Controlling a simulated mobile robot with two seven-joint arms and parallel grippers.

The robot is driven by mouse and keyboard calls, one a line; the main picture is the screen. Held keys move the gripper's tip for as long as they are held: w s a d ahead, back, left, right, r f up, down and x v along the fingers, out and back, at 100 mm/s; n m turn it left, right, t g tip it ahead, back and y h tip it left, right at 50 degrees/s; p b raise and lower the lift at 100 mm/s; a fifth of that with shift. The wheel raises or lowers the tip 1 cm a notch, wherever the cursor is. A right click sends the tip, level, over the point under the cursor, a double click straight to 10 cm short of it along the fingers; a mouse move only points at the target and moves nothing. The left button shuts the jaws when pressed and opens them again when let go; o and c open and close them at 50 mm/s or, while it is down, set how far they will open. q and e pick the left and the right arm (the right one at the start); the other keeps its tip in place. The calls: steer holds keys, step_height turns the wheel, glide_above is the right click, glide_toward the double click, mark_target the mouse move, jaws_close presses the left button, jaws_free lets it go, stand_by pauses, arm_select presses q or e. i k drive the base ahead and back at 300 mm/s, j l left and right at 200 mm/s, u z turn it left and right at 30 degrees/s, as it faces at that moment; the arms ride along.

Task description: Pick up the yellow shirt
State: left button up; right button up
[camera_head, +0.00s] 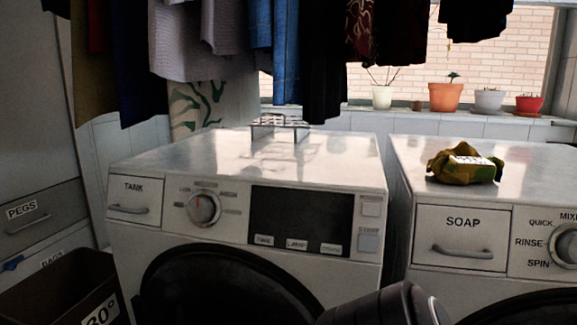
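A crumpled yellow-olive and dark green cloth (447,167) lies on top of the right washing machine (410,150), near its front edge. A white patch with small print shows on its right side. I cannot tell whether it is a shirt. A mustard-brown garment (93,85) hangs at the upper left among other clothes. No plainly yellow shirt shows. Neither of my grippers is in view. A dark rounded part at the bottom centre looks like one of my arm links, in front of the left washing machine (150,240).
A wire rack (281,124) stands on the left machine, whose top is otherwise clear. Clothes hang low above it, including a grey garment (190,45). A dark bin (60,292) stands at lower left. Pots, including an orange one (446,97), line the back ledge.

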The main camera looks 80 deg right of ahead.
mark_target(463, 164)
steer(key=z, duration=3.35)
